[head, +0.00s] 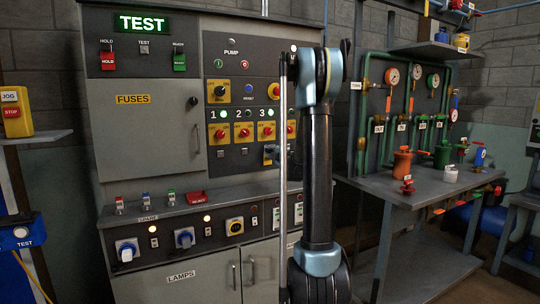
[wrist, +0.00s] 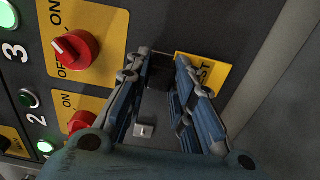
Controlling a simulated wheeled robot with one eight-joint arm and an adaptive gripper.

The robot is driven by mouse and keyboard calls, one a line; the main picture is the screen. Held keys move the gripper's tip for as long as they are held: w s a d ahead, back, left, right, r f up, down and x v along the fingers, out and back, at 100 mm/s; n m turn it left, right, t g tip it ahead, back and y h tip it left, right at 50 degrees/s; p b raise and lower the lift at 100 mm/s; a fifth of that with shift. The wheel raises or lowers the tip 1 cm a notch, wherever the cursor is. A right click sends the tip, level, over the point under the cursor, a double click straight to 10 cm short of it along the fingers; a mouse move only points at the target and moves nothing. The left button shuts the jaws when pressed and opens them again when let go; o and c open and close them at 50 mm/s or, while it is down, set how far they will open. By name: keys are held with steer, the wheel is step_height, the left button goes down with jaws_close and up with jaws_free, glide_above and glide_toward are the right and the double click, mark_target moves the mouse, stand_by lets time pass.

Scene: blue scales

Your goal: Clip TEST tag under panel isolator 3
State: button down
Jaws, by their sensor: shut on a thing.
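The TEST tag (wrist: 208,70) is a yellow plate with black letters; a finger covers part of its word in the wrist view. A dark block (wrist: 160,72), seemingly its clip, sits between my fingertips. My gripper (wrist: 161,65) is shut on the tag, close in front of the panel just below isolator 3. Isolator 3 (wrist: 75,48) is a red knob on a yellow plate; it also shows in the head view (head: 266,131). The spot directly under it is hidden by the block and fingers, so I cannot tell whether the clip touches the panel.
Isolator 2 (wrist: 82,122) is beside isolator 3, with a small grey square (wrist: 144,130) under it. In the head view, a ledge with switches (head: 150,213) juts out below the panel. A bench with pipes and gauges (head: 430,188) stands at right.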

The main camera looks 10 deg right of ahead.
steer(key=shift+w, duration=0.1)
steer(key=c, duration=1.3)
jaws_free()
steer(key=v, duration=1.1)
steer(key=shift+s, duration=0.35)
steer(key=shift+d, duration=0.1)
